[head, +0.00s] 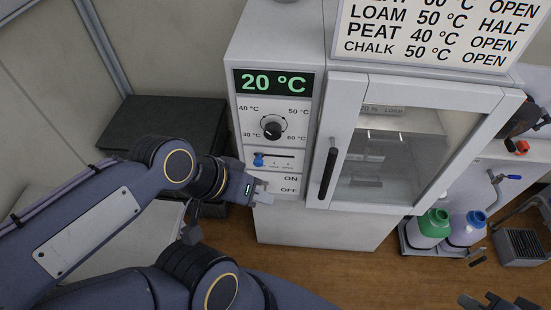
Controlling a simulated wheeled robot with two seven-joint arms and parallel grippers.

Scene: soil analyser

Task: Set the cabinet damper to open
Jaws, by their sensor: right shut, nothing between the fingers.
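The cabinet (270,60) stands in the middle of the head view. Its damper is a small blue slider knob (258,160) at the left end of a short slot on the control panel. The small labels beside the slot are hard to read. My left gripper (264,192) is at the panel just below the knob, in front of the area left of the ON and OFF labels, which it hides. Whether it touches the panel, and how far its fingers are apart, I cannot tell. My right gripper (488,302) is shut and empty at the bottom right edge, partly cut off.
Above the damper are a dial (272,128) and a display (275,83) reading 20 °C. The glass door (400,165) with a black handle (328,173) is right of the panel. A sign (430,35) lists soils, temperatures and damper settings. Bottles (430,228) stand at right.

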